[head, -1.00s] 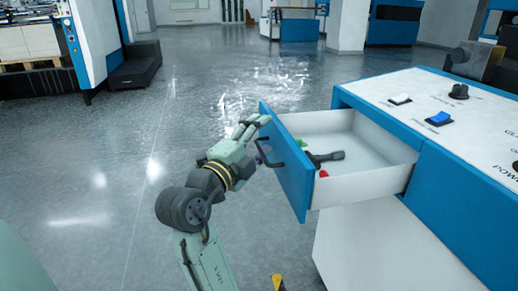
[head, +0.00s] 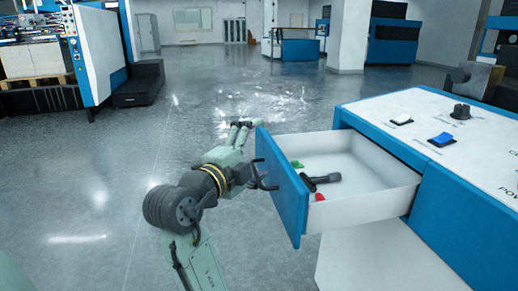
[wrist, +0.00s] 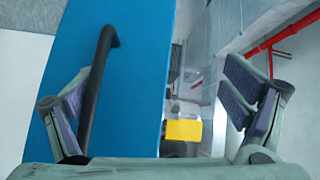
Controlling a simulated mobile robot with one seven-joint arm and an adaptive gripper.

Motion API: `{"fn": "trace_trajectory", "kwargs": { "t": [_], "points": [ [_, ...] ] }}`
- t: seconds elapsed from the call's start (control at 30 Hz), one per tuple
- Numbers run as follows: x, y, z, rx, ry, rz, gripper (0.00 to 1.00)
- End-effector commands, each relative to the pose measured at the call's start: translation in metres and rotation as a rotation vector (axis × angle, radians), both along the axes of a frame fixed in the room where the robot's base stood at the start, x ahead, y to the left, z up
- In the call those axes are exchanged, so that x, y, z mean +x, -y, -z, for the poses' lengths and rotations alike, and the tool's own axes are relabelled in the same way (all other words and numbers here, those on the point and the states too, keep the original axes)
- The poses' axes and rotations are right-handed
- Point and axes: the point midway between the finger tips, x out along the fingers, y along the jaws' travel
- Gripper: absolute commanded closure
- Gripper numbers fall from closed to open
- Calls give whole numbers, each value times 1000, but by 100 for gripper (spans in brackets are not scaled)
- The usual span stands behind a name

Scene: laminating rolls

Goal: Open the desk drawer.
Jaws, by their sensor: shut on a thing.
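The desk drawer (head: 290,190) has a blue front and a white inside, and it stands well out from the blue and white desk. Its dark bar handle (head: 262,172) is on the outer face. It also shows in the wrist view as a black bar (wrist: 95,85) across the blue front. My gripper (head: 240,127) is at the left of the drawer front. In the wrist view my gripper (wrist: 155,95) has its fingers spaced apart, with the handle between them, close along the left pad.
The drawer holds a dark tool (head: 325,179), a red item (head: 319,197) and a green item (head: 297,164). The desk top carries switches (head: 441,139) and a knob (head: 461,111). The floor (head: 120,200) to the left is clear. Machines stand far back.

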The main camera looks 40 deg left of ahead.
Motion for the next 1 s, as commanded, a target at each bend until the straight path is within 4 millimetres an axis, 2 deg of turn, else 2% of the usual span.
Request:
{"fn": "trace_trajectory", "kwargs": {
  "t": [0.03, 0.1, 0.53, 0.73, 0.77, 0.83, 0.87, 1.0],
  "points": [
    [-11, 4, -17, 22, 39, -5, 29],
    [-16, 4, -16, 22, 39, -6, 32],
    [-47, 7, -12, 24, 39, -12, 35],
    [-61, 8, -10, 25, 39, -12, 41],
    [-63, 9, -10, 25, 39, -12, 42],
    [-67, 10, -8, 24, 36, -11, 67],
    [-69, 10, -7, 23, 34, -11, 72],
    [-77, 11, -3, 21, 30, -8, 72]
  ]
}}
